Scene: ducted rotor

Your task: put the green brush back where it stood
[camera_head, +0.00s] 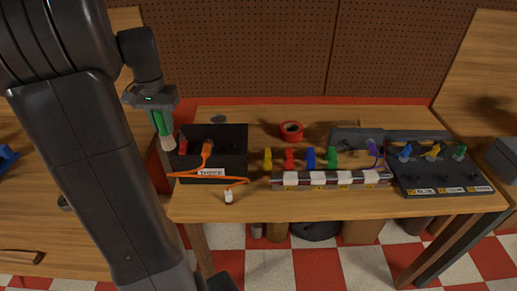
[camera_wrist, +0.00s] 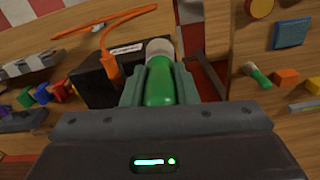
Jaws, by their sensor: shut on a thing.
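My gripper (camera_head: 157,110) is shut on the green brush (camera_head: 160,124) by its handle, with the pale bristle end pointing down. The brush hangs in the air at the left end of the workbench, left of the black box (camera_head: 233,168) as seen in the head view. In the wrist view the green handle (camera_wrist: 160,85) sits between both fingers (camera_wrist: 160,92), and its pale tip overlaps the right side of the black box (camera_wrist: 95,85). I cannot tell whether the brush touches the box.
The black box has a label reading "THREE" and holds red and orange-handled things. An orange cable (camera_head: 190,175) crosses its front. A red tape roll (camera_head: 291,131), several coloured clips and a dark panel (camera_head: 440,175) stand further right. The wrist view shows another green-handled thing (camera_wrist: 258,75).

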